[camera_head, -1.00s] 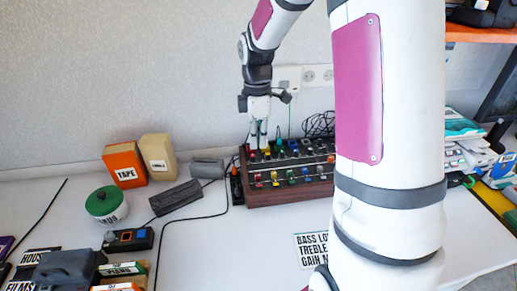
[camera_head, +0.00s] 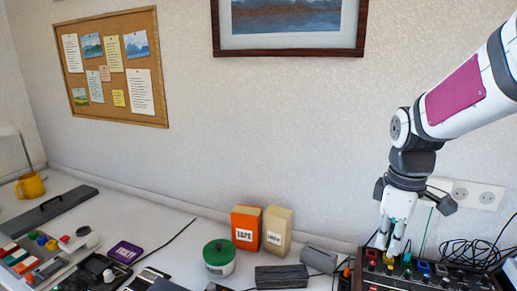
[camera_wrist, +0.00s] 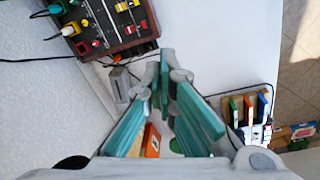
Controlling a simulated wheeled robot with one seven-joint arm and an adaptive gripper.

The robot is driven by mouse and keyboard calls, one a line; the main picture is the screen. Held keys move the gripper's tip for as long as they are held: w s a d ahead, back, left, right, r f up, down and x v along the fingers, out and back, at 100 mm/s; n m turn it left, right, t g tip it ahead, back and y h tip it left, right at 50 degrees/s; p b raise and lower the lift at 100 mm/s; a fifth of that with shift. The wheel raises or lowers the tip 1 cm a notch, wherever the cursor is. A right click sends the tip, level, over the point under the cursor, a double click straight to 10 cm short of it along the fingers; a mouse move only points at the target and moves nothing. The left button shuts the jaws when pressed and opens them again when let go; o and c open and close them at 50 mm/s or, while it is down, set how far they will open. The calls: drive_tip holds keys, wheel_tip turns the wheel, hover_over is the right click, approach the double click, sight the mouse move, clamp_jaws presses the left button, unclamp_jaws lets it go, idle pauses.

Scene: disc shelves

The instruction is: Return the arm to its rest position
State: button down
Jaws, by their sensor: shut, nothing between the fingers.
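My gripper (camera_head: 390,246) hangs down at the end of my white and pink arm, at the right of the head view. Its fingers are together, with nothing between them. In the wrist view my gripper (camera_wrist: 168,70) shows its teal finger pads converging. In the head view the fingertips overlap the back left part of a brown control box (camera_head: 365,284) with coloured knobs; I cannot tell if they touch it. The wrist view shows this box (camera_wrist: 120,42) at the upper left, beyond the fingertips.
Left of the control box stand an orange TAPE box (camera_head: 245,228), a tan box (camera_head: 277,230) and a green-lidded tin (camera_head: 219,258). Grey blocks (camera_head: 282,277) lie nearby. Black cables (camera_head: 470,254) lie behind the control box. A wall rises behind the table, with a socket (camera_head: 478,194).

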drive_tip(key=s+a+r+m+t, duration=0.1)
drive_tip(key=s+a+r+m, duration=0.1)
drive_tip(key=s, duration=0.4)
drive_tip(key=s+a+r+m+t+p, duration=0.1)
drive_tip(key=s+a+r+m, duration=0.2)
drive_tip(key=s, duration=0.4)
drive_tip(key=s+a+r+m+t+p, duration=0.1)
drive_tip(key=s+a+r+m, duration=0.1)
drive_tip(key=s, duration=0.5)
drive_tip(key=r+m, duration=0.1)
drive_tip(key=m, duration=0.1)
drive_tip(key=shift+a+r+m+t, duration=0.2)
drive_tip(key=shift+a+m+t, duration=0.1)
drive_tip(key=shift+a+m, duration=0.1)
drive_tip(key=shift+d, duration=0.1)
idle(0.5)
